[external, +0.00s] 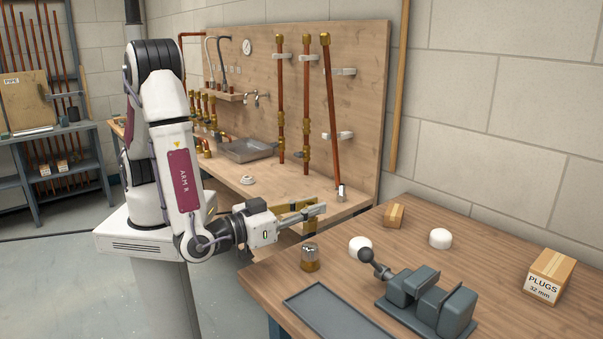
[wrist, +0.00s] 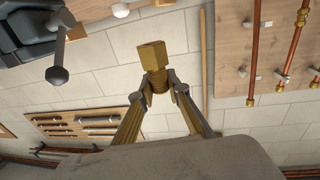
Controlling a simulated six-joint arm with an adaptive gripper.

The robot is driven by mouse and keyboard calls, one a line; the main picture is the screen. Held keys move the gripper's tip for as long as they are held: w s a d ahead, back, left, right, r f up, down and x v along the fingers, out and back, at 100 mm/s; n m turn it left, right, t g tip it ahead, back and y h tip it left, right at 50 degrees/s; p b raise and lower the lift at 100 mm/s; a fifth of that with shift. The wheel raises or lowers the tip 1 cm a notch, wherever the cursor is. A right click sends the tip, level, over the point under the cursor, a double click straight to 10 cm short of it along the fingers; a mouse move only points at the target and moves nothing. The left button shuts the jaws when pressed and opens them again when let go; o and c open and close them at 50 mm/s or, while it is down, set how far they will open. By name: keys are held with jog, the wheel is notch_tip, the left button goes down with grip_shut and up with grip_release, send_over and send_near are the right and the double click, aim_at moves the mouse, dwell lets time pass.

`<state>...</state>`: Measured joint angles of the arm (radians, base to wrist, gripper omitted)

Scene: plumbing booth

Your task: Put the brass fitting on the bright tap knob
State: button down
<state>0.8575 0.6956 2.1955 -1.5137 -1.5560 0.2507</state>
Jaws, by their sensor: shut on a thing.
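My gripper (wrist: 157,84) is shut on the brass fitting (wrist: 153,57), gripping its lower, narrower part between the fingertips. The fitting's broad faceted end points away from the palm, clear of any surface in the wrist view. In the external view my gripper (external: 318,210) is above the near left part of the wooden table, and the fitting cannot be made out clearly. I cannot tell which is the bright tap knob.
A grey vise (external: 430,300) with a dark ball-ended handle (external: 366,255) stands on the table, right of an empty grey tray (external: 335,312). Copper pipes (external: 331,110) line the board.

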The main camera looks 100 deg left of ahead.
aim_at(305, 225)
dwell(0.3)
jog(key=shift+f, duration=2.05)
jog(key=shift+f, duration=0.15)
jog(key=c, duration=1.9)
grip_release()
jog(key=shift+s+d, duration=0.1)
jog(key=shift+v, duration=5.85)
